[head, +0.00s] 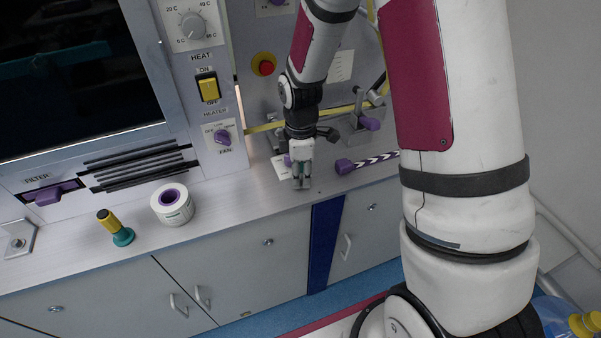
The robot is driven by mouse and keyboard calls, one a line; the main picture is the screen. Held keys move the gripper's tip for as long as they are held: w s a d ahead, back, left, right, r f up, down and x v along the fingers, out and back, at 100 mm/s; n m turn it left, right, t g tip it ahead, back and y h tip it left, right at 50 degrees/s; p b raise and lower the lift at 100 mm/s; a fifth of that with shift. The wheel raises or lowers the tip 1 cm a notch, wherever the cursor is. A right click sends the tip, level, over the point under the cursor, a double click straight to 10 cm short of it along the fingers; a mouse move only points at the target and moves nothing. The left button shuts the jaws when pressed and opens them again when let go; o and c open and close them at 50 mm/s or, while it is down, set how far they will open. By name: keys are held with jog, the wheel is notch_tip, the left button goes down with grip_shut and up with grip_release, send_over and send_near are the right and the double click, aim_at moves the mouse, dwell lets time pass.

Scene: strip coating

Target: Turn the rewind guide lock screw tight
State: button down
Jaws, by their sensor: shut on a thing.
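My gripper (301,182) points down at the front part of the counter, below the grey machine panel. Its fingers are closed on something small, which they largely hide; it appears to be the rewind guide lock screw. A bit of purple (288,160) shows just left of the fingers, beside a pale plate or label on the counter. I cannot tell from this view how far the screw is turned or how it sits between the fingers.
A white roll (172,204) and a yellow-and-green tool (115,228) stand on the left counter. A yellow strip (264,127) runs along the panel.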

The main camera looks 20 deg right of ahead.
jog(key=m, duration=1)
jog(key=shift+p, duration=0.4)
jog(key=m, duration=0.3)
jog(key=shift+m, duration=0.4)
jog(key=m+p, duration=0.1)
jog(key=m, duration=0.3)
jog(key=shift+m+p, duration=0.55)
jog(key=shift+m, duration=1.45)
